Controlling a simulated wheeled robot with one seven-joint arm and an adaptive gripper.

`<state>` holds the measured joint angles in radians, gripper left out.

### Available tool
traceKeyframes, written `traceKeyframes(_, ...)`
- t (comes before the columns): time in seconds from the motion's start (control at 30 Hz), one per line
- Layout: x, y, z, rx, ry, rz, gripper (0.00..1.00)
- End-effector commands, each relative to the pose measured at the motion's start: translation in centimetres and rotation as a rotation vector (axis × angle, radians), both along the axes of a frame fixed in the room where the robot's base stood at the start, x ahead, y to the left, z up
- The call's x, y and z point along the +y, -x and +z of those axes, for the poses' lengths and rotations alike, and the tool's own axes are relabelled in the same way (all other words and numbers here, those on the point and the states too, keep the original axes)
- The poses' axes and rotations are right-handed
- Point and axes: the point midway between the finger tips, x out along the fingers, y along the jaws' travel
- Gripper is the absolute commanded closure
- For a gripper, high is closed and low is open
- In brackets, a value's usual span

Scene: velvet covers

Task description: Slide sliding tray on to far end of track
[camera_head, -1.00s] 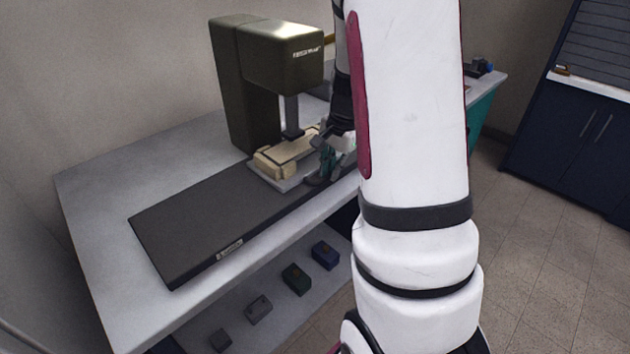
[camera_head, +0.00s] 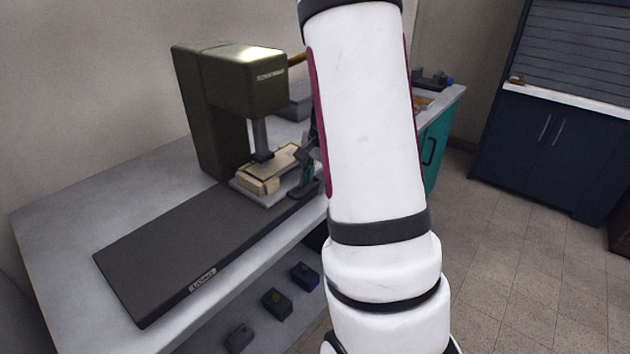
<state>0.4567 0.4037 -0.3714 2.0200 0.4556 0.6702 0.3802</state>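The sliding tray (camera_head: 266,197) is a light grey plate carrying a cream block (camera_head: 262,180). It sits under the head of the dark olive press (camera_head: 225,85), toward the right end of the visible track. The track (camera_head: 165,240) is a long dark grey slab on the table, bare from the tray to its near left end. My gripper (camera_head: 300,190) is at the tray's right front side, close to it. My white arm hides part of the gripper and the track's far right end. I cannot tell whether the fingers touch the tray or how far they are apart.
The pale grey table (camera_head: 60,215) has clear room left of the track. On a lower shelf lie several small boxes, including a green one (camera_head: 277,303) and a blue one (camera_head: 305,276). A teal cabinet (camera_head: 433,150) stands behind my arm; the floor at right is clear.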

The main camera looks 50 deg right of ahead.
Motion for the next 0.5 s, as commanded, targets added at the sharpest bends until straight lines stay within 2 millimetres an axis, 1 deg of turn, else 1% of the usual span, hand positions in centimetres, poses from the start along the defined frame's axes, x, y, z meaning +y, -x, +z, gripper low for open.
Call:
traceKeyframes(0.17,-0.1,0.2,2.0,-0.004,0.002,0.002,0.69)
traceKeyframes(0.5,-0.2,1.5,8.6,-0.005,0.004,0.000,0.69)
